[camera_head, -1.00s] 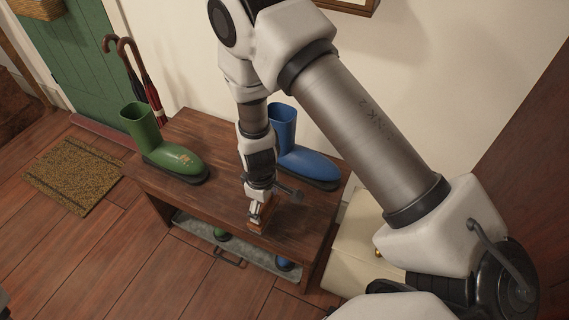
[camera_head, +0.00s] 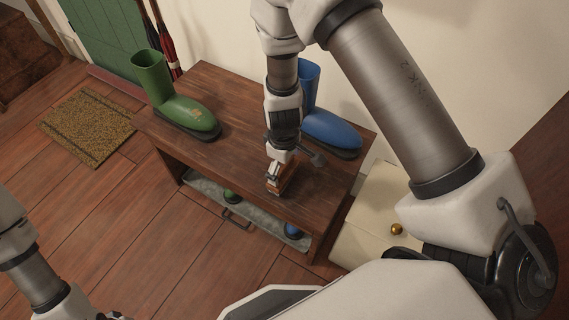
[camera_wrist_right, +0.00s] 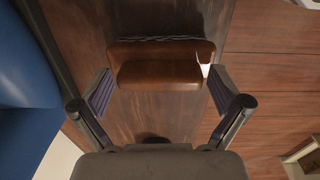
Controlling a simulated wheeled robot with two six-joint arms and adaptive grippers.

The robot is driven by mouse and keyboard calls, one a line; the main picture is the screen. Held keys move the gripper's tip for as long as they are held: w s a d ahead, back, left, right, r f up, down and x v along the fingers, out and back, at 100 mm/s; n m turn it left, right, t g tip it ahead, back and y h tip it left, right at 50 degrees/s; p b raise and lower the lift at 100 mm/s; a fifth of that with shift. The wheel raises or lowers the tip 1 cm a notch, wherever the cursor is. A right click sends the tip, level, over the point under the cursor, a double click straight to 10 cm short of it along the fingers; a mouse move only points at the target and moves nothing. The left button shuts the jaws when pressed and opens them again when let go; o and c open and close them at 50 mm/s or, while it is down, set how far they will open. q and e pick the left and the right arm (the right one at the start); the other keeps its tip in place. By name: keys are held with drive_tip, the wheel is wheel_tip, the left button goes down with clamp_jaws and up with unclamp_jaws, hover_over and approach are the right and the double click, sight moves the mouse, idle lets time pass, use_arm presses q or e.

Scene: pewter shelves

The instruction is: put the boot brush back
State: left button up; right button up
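The boot brush (camera_head: 287,178), a brown wooden block, lies on the bench top (camera_head: 240,110) near its front edge. In the right wrist view the brush (camera_wrist_right: 160,72) lies crosswise between my right fingers, with a thin line of bristles along its far side and a white patch at its right end. My right gripper (camera_wrist_right: 160,88) is open, one finger off each end of the brush; in the head view the gripper (camera_head: 276,176) points down at it and partly hides it. My left gripper (camera_head: 115,315) is only just in view at the bottom left edge; its fingers cannot be made out.
A green boot (camera_head: 180,105) stands on the bench's left, a blue boot (camera_head: 328,128) behind my right wrist. A grey tray (camera_head: 213,196) with boots sits under the bench. A cream cabinet (camera_head: 375,215) stands to the right. A doormat (camera_head: 88,126) lies on the floor left.

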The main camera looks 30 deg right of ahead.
drive_tip(key=shift+r, duration=0.1)
drive_tip(key=shift+r+p, duration=0.35)
drive_tip(key=shift+p, duration=0.05)
wheel_tip(320, 180, up, 12)
drive_tip(key=f+p, duration=0.1)
drive_tip(key=p, duration=0.2)
drive_tip(key=s+f+m, duration=0.1)
drive_tip(key=s+f, duration=0.2)
drive_tip(key=s+d+f+m, duration=0.1)
drive_tip(key=s+f, duration=0.2)
drive_tip(key=f, duration=0.1)
drive_tip(key=s+d+f+m, duration=0.1)
drive_tip(key=s+f, duration=0.3)
drive_tip(key=shift+d+f+g, duration=0.15)
drive_tip(key=shift+d+g, duration=0.1)
drive_tip(key=shift+g, duration=0.05)
drive_tip(key=s+f+m, duration=0.3)
drive_tip(key=s+f, duration=0.2)
drive_tip(key=s, duration=0.5)
drive_tip(key=shift+f+m, duration=0.3)
drive_tip(key=shift+d, duration=0.1)
